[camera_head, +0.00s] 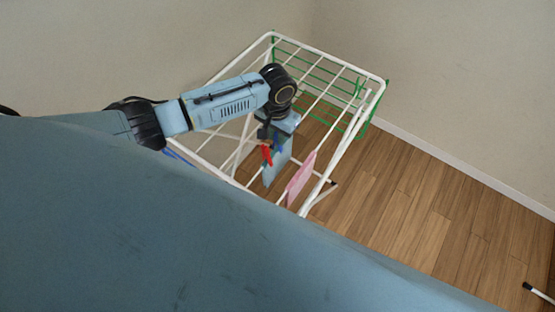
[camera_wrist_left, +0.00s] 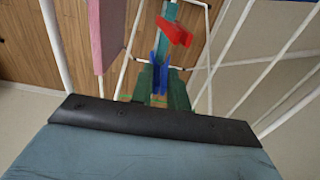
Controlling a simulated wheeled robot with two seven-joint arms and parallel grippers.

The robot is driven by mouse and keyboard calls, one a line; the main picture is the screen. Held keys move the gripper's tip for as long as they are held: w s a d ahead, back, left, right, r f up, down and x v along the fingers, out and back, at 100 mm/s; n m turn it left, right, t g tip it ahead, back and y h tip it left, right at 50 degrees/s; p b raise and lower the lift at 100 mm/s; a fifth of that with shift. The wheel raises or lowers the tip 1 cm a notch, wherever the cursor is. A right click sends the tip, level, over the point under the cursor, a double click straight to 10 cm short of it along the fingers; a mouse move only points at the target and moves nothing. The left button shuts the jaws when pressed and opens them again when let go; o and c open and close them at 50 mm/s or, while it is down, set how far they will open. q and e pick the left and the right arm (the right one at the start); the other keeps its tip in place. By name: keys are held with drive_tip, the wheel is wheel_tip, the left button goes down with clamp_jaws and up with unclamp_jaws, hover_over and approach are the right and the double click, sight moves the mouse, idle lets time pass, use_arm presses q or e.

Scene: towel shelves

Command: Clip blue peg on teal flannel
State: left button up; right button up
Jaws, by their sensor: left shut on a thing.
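The teal flannel (camera_head: 277,168) hangs from a rail of the white drying rack, with a red peg (camera_head: 267,155) near its top. The flannel (camera_wrist_left: 170,12) and red peg (camera_wrist_left: 174,31) also show in the left wrist view. My left gripper (camera_head: 268,132) is over the rack at the flannel's top. It is shut on the blue peg (camera_wrist_left: 160,76), which points toward the flannel below the red peg in that view. The blue peg also shows in the head view (camera_head: 278,143). I cannot tell whether its jaws touch the cloth. My right gripper is out of view.
The white rack (camera_head: 327,52) has several thin rails around the gripper. A pink cloth (camera_head: 300,179) hangs beside the flannel, to the right. A green wire frame (camera_head: 318,72) is at the rack's far end. Wooden floor (camera_head: 420,205) to the right is mostly clear.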

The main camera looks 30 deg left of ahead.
use_arm(q)
drive_tip(key=shift+f, duration=0.75)
idle(0.4)
drive_tip(key=o, duration=1.2)
drive_tip(key=shift+r+p, duration=2.7)
drive_tip(key=shift+r, duration=0.8)
